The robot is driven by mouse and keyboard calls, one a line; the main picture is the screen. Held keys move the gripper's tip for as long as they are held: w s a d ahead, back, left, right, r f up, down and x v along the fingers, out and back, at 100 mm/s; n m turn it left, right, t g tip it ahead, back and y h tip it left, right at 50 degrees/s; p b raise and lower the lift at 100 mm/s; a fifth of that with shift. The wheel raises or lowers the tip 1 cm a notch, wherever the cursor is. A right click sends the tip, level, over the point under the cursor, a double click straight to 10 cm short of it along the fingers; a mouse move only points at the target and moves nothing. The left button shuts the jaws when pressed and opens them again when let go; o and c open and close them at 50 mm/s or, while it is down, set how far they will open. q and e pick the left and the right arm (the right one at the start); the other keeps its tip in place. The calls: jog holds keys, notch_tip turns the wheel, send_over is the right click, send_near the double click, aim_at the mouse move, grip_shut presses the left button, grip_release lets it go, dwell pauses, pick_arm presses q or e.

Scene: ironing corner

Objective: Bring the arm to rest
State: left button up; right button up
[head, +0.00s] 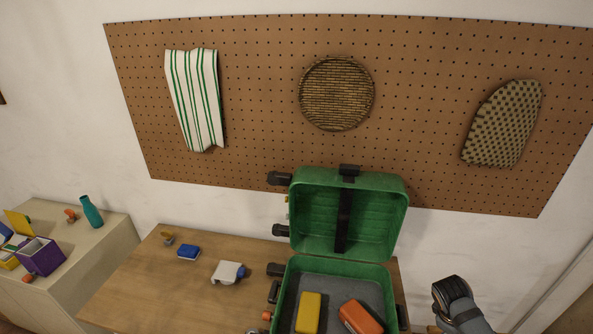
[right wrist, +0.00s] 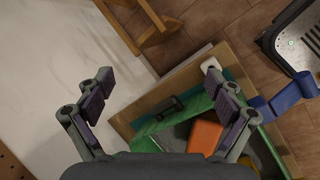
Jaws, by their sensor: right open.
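My right arm comes up at the lower right in the head view, right of the open green case (head: 347,258). In the right wrist view my right gripper (right wrist: 158,76) has its two fingers spread wide with nothing between them. It is above and apart from the case, part of which shows below as a green edge (right wrist: 155,127). My left gripper is in neither view.
The case's lid stands up; a yellow block (head: 308,313) and an orange block (head: 361,317) lie inside. A pegboard (head: 260,100) hangs behind.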

jog(key=s+d+f+m+h, duration=0.1)
jog(key=s+d+f, duration=0.3)
jog(key=d+f, duration=0.35)
jog(key=s+d+f+m, duration=0.25)
jog(key=d+f, duration=0.35)
jog(key=f, duration=0.3)
jog(key=s+d+f+t, duration=0.1)
jog(key=s+d+f, duration=0.35)
jog(key=s, duration=0.45)
jog(key=s+d+f+t, duration=0.1)
jog(key=s+d+f, duration=0.35)
jog(key=s, duration=0.55)
jog(key=s+a+f+m+y, duration=0.1)
jog(key=a+f, duration=0.3)
jog(key=a, duration=0.8)
jog(key=s+a+f+y, duration=0.2)
jog(key=a+f, duration=0.2)
jog(key=a, duration=0.9)
jog(key=s+a+f+m+y, duration=0.1)
jog(key=a+f, duration=0.4)
jog(key=a, duration=0.8)
jog(key=shift+s+a+m+g+y, duration=0.25)
jog(key=shift+m+g+y, duration=0.15)
jog(key=shift+y, duration=0.1)
jog(key=shift+f, duration=0.1)
